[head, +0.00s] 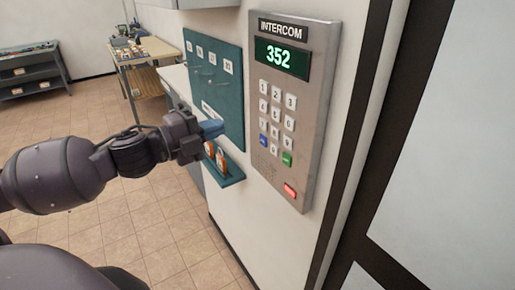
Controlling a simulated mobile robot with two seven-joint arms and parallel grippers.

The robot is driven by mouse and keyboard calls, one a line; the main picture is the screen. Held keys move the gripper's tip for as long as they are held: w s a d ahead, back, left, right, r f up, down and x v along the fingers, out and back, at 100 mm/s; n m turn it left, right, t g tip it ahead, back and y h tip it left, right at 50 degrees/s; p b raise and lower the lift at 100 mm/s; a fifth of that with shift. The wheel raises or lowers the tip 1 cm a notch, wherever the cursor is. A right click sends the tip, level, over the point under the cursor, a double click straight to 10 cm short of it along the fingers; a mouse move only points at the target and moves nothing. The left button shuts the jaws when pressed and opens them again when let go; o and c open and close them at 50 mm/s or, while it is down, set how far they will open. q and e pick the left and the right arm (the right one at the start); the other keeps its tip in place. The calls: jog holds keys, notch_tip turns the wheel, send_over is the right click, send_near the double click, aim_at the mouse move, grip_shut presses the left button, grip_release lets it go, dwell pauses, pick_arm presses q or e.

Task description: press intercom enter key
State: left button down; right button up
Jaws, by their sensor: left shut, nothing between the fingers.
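The intercom (252,95) is a grey panel mounted on the wall, with a dark screen (282,57) showing "352" in pale digits. Below the screen are white number keys (276,105), a blue key (263,140), a green key (287,158) and a red button (290,190) lower down. Which one is marked enter is too small to read. My left gripper (217,129) is shut and empty, left of the intercom, in front of the teal board. It appears apart from the keys. My right gripper is not in view.
A teal board (231,75) with numbered hooks and a small ledge (231,177) holding orange-and-white items is on the wall left of the intercom. A dark door frame (362,120) stands to the right. Tables are at the back left, and the tiled floor (165,235) is open.

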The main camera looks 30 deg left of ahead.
pick_arm(q)
jog(key=s+d+f+m+b, duration=0.1)
jog(key=d+f, duration=0.3)
jog(key=f, duration=0.8)
jog(key=shift+s+d+b, duration=0.15)
jog(key=shift+s+b, duration=0.4)
jog(key=shift+s, duration=0.05)
